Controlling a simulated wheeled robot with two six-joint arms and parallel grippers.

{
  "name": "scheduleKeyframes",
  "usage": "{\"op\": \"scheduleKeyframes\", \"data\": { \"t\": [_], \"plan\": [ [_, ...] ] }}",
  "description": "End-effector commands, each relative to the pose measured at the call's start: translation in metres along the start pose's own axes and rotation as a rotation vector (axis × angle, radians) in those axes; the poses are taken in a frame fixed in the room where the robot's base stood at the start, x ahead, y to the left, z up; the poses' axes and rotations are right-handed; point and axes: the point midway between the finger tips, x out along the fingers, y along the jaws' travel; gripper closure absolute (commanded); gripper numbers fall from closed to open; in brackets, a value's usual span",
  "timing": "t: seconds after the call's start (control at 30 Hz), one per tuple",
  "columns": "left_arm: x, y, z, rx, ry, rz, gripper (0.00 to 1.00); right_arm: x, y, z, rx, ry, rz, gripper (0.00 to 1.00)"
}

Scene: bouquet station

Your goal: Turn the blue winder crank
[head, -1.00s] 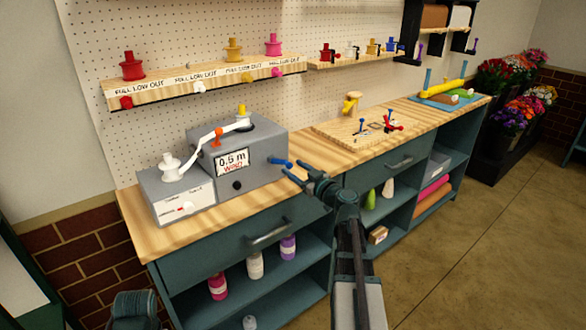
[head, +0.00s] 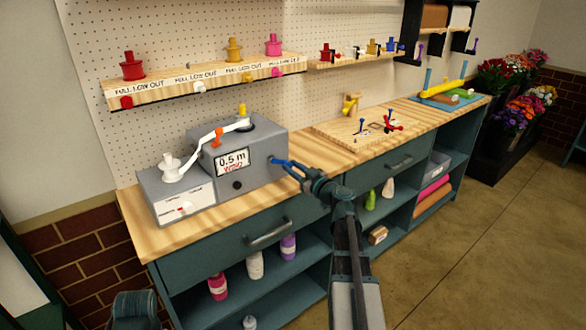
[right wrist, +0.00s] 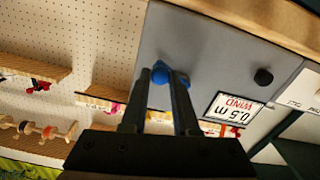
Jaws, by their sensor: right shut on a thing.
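The grey winder box (head: 250,145) stands on the wooden counter, with a display reading "0.5 m WIND" (head: 232,161). Its blue crank (head: 279,161) sticks out of the right part of its front. My right gripper (head: 287,165) is at the crank, its fingers shut on it. In the right wrist view the crank's blue knob (right wrist: 160,73) shows between the two fingertips (right wrist: 168,82), and the display is upside down. A white ribbon runs from a white spool (head: 172,170) over the box. My left gripper is not clearly in view; a dark part of mine shows at the lower left.
A black knob (head: 237,185) is on the winder's front, left of the crank. A wooden board (head: 340,131) with small levers lies to the right on the counter. A drawer handle (head: 268,233) juts out below. A spool shelf (head: 205,82) hangs behind.

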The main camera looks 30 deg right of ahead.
Motion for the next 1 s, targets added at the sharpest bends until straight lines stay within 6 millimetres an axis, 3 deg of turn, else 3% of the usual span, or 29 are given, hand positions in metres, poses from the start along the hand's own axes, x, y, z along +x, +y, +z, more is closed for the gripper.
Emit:
{"op": "scheduleKeyframes", "data": {
  "t": [0.37, 1.0],
  "plan": [
    [0.005, 0.001, 0.0, 0.0, 0.0, 0.0, 1.0, 0.0, -0.003, 0.005, 0.096, 0.0, -0.001, 1.0],
    [0.023, 0.002, -0.001, 0.0, 0.0, 0.0, 1.0, -0.001, -0.025, 0.019, 0.676, -0.001, 0.0, 1.0]
  ]
}}
